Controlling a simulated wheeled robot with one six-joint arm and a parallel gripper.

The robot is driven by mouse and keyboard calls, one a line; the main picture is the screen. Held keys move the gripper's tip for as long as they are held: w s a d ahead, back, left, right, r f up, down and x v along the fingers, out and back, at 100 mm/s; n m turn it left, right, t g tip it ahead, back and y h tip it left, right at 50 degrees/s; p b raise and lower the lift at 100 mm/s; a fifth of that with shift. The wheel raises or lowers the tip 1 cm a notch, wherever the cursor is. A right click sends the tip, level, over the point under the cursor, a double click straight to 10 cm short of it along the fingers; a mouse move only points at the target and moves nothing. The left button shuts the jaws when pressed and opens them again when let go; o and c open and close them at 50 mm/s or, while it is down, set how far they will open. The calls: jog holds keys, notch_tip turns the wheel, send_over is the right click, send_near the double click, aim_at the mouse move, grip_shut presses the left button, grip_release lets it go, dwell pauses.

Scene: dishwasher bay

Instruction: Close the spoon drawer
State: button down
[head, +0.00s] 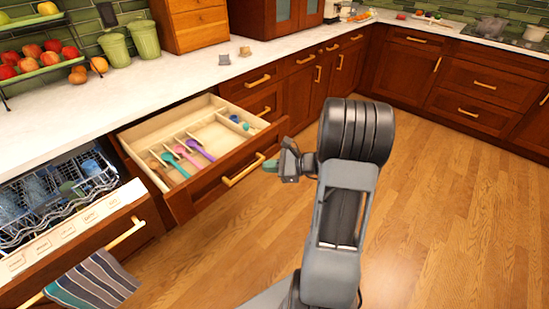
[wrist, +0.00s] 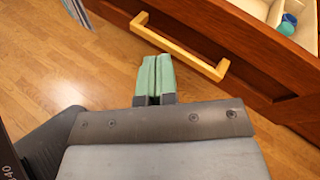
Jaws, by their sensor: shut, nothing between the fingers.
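The spoon drawer (head: 222,186) is pulled out from the counter in the head view. Its light wooden tray holds several colored spoons (head: 190,151) in compartments. The drawer has a red-brown front with a gold bar handle (head: 244,170), which also shows in the wrist view (wrist: 180,47). My gripper (head: 270,165) is in front of the drawer, just right of the handle in the head view. In the wrist view its green fingertips (wrist: 155,76) are together and empty, close to the handle. I cannot tell whether they touch it.
An open dishwasher (head: 70,232) with a rack of dishes (head: 60,190) is left of the drawer, and a striped towel (head: 93,280) hangs from its handle. The wooden floor (head: 430,220) at the right is clear. The white counter (head: 180,85) runs above the drawer.

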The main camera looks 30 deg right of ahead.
jog(key=d+f+m+t+h+b, duration=0.2)
jog(key=d+f+m+t+h, duration=0.45)
jog(key=d, duration=0.75)
jog(key=m+y, duration=0.1)
jog(key=m, duration=0.2)
send_near(270, 147)
jog(key=shift+t, duration=0.35)
jog(key=x, duration=0.7)
jog(key=shift+w+a+f, duration=0.15)
jog(key=shift+w+a, duration=0.1)
jog(key=shift+w, duration=0.1)
